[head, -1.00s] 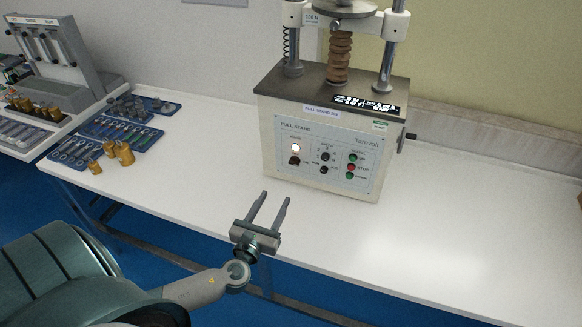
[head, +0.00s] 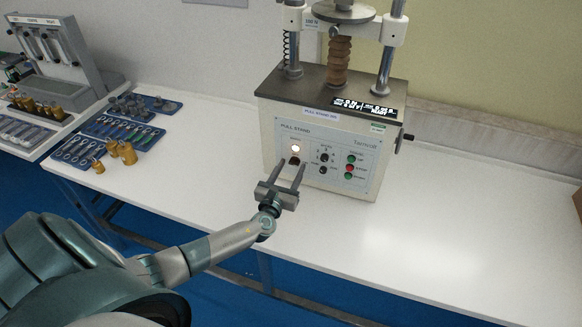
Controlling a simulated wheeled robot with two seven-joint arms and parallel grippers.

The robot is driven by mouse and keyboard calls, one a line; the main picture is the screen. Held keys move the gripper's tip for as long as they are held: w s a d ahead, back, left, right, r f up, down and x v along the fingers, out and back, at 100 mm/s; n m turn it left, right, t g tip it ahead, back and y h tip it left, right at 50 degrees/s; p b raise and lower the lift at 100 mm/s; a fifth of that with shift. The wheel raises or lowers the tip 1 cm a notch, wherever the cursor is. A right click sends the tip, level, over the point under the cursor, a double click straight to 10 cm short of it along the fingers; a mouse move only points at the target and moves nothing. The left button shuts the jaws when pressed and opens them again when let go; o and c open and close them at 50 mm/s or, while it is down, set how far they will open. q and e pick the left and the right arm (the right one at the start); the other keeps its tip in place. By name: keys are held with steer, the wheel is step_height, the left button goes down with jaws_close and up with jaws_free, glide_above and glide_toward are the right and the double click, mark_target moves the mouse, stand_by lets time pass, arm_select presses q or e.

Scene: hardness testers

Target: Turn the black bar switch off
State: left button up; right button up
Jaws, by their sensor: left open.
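The pull stand (head: 330,140) is a cream box with a dark top on the white table. On its front panel, a lit round lamp (head: 295,148) sits at the left, with the black bar switch (head: 294,160) just below it. My left gripper (head: 290,172) is open and empty, its two fingers pointing at the panel around the switch's place in the picture. The fingertips partly cover the switch's surroundings, and I cannot tell whether they touch it. The switch's exact angle is too small to read. My right gripper is not in view.
Black knobs (head: 324,158) and a column of green and red buttons (head: 349,169) sit right of the switch. A side crank (head: 405,138) sticks out at right. Blue trays (head: 88,151) and brass weights (head: 125,153) lie at left. The table right of the stand is clear.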

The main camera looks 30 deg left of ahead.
arm_select(q)
steer(key=shift+w, duration=0.3)
steer(key=c, duration=1)
steer(key=shift+c, duration=0.2)
